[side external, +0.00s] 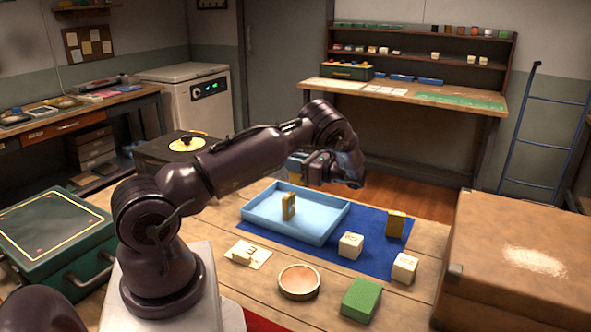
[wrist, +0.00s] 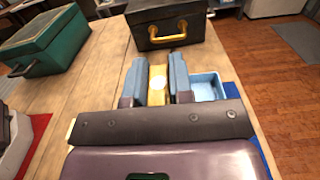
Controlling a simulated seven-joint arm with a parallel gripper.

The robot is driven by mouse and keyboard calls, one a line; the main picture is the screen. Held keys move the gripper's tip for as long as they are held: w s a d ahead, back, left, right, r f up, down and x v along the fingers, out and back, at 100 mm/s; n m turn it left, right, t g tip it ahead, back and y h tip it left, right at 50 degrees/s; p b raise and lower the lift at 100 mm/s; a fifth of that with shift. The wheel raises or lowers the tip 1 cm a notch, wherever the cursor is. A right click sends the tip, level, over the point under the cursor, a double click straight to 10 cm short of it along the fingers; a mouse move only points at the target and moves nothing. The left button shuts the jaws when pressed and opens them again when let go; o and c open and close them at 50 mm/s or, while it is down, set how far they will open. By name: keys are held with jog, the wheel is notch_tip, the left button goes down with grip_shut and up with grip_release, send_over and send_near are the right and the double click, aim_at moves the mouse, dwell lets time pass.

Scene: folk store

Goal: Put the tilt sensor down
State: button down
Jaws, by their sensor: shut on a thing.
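My gripper (wrist: 156,76) is shut on a yellow block with a pale round spot, the tilt sensor (wrist: 157,71), which shows between the blue fingers in the wrist view. In the side view my gripper (side external: 297,163) is held above the far side of the light blue tray (side external: 325,231), and the held sensor is hard to make out there. A yellow block (side external: 289,206) stands upright in the tray. Another yellow block (side external: 395,223) stands on the blue mat (side external: 374,252) to the right. In the wrist view the fingers hide part of the tray (wrist: 205,80).
White cubes (side external: 351,245) (side external: 404,268), a green block (side external: 361,299), a round wooden dish (side external: 298,281) and a card (side external: 248,254) lie near the front. A brown case (side external: 520,262) bounds the right. A black box (wrist: 166,22) stands beyond the fingers. Much of the tray floor is bare.

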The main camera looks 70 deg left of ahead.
jog(key=shift+f, duration=0.95)
jog(key=shift+f, duration=0.45)
jog(key=c, duration=1)
grip_release()
